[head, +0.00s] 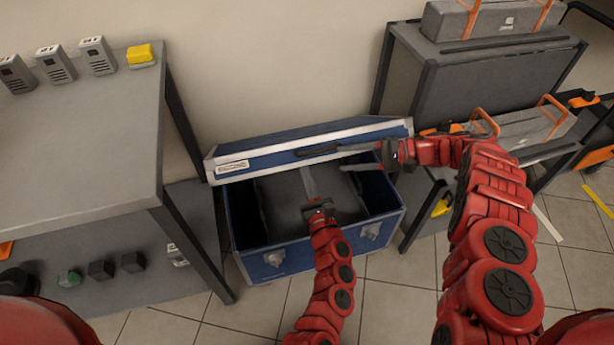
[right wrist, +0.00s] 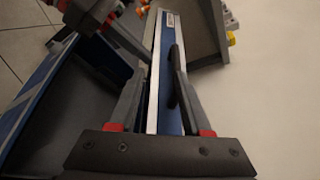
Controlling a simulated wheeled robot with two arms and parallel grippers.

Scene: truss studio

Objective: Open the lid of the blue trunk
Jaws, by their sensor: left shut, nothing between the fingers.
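The blue trunk (head: 272,260) stands on the floor against the wall. Its lid (head: 278,150) is raised, tilted back, and the dark interior shows. A dark handle (head: 318,151) is on the lid; it also shows in the right wrist view (right wrist: 175,75). My right gripper (head: 320,158) reaches in from the right at the lid's front edge. In the right wrist view, its fingers are apart, with the lid's edge (right wrist: 154,80) between them; firm contact cannot be told. My left gripper (head: 307,172) is shut and empty, over the trunk's opening in the head view.
A grey table (head: 80,150) with several small devices and a yellow block (head: 140,55) stands left of the trunk. A shelf with grey cases (head: 480,80) stands to the right. Tiled floor (head: 180,320) is free in front.

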